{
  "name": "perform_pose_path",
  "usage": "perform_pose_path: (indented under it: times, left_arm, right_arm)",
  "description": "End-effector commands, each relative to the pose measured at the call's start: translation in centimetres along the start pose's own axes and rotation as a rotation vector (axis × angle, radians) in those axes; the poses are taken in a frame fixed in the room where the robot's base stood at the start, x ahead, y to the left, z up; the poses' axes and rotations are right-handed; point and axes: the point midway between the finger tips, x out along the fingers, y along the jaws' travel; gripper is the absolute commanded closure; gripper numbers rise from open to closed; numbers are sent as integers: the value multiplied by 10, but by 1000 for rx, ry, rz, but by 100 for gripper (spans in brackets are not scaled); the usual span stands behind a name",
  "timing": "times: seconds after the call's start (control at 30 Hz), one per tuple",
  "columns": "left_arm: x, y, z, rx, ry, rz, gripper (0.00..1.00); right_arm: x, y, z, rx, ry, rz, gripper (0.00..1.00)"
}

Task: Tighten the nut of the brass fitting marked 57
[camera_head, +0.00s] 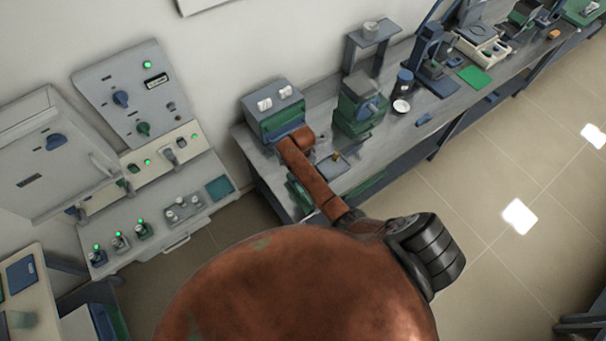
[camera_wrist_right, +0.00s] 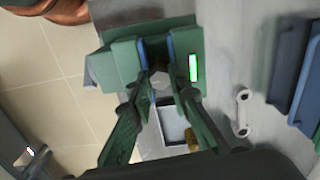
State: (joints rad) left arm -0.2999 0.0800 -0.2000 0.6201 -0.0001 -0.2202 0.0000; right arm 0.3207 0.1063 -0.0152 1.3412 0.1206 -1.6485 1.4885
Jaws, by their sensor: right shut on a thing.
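In the right wrist view, my right gripper (camera_wrist_right: 158,66) has its green fingers with blue pads closed around a small pale, hexagon-like piece (camera_wrist_right: 159,79), in front of a green block (camera_wrist_right: 193,45) with a lit green strip. The piece looks like a nut, but its details are blurred. A small brass-coloured part (camera_wrist_right: 193,139) lies by a grey-topped tray (camera_wrist_right: 173,124) near the right finger; it also shows on the bench in the head view (camera_head: 337,156). No marking 57 is legible. My left gripper is not in view.
Dark blue shapes (camera_wrist_right: 290,62) stand at the right. In the head view, the bench (camera_head: 387,133) carries a green-and-grey device (camera_head: 361,104) and a dark blue jar (camera_head: 404,81). A control panel (camera_head: 131,92) stands left.

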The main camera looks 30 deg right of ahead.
Motion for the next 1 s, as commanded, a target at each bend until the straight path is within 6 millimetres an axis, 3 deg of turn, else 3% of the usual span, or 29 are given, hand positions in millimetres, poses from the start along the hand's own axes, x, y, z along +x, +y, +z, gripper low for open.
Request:
perform_pose_path:
  times: [0.47,0.5,0.7,1.0]
  left_arm:
    - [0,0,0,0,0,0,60]
    - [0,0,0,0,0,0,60]
    - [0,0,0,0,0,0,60]
    - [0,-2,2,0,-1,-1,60]
  right_arm:
    - [-1,-1,-1,11,1,-2,100]
    - [-1,-1,-1,11,1,-2,80]
    - [-1,-1,0,11,1,-1,67]
    - [-1,0,0,11,0,-1,65]
